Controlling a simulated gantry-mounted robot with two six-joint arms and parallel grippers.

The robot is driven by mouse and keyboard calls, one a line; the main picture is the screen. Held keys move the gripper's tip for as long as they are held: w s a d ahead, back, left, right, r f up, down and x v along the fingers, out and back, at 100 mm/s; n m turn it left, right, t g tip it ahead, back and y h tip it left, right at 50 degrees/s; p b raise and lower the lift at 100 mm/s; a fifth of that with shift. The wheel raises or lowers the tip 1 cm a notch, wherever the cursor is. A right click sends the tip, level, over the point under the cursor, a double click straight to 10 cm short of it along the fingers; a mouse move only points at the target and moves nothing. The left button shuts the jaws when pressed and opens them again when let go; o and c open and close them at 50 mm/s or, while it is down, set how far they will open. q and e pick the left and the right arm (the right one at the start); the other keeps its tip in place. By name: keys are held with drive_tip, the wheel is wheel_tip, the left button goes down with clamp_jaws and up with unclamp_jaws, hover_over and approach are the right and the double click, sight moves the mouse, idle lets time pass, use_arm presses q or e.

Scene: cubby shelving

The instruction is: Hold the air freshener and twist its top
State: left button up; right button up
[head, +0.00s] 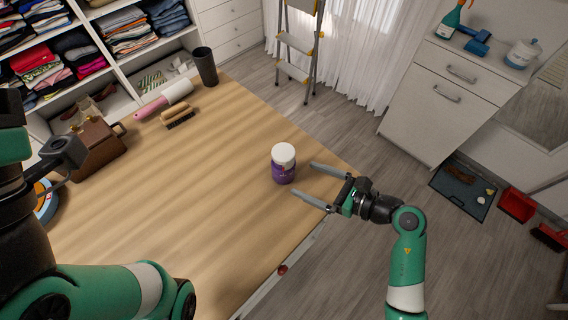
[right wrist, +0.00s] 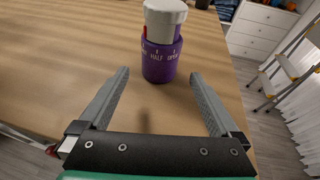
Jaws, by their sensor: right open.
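The air freshener (head: 283,168) stands upright on the wooden table near its right edge. It has a purple body and a white top (head: 284,154). My right gripper (head: 310,184) is open and empty to the right of it, with its fingers pointing toward it. In the right wrist view the purple body (right wrist: 161,62) stands just beyond the open fingertips (right wrist: 158,75), roughly centred between them, with the word "HALF" on its side. The left arm fills the lower left of the head view. Its gripper fingers cannot be made out.
The wooden table (head: 190,215) is clear around the air freshener. A stepladder (head: 298,55) and white cabinet (head: 450,90) are beyond the table.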

sight(293, 173)
drive_tip(key=b+x, duration=0.3)
drive_tip(key=x, duration=0.3)
drive_tip(key=shift+w+a+f, duration=0.2)
drive_tip(key=shift+a+f, duration=0.05)
use_arm(q)
wheel_tip(293, 173, down, 4)
drive_tip(key=shift+f, duration=0.25)
use_arm(e)
drive_tip(key=shift+w+a, duration=0.25)
drive_tip(key=shift+a, duration=0.05)
drive_tip(key=c, duration=0.8)
drive_tip(key=shift+c, duration=0.2)
drive_tip(key=o, duration=0.8)
drive_tip(key=c, duration=0.8)
use_arm(q)
drive_tip(key=shift+o, duration=0.3)
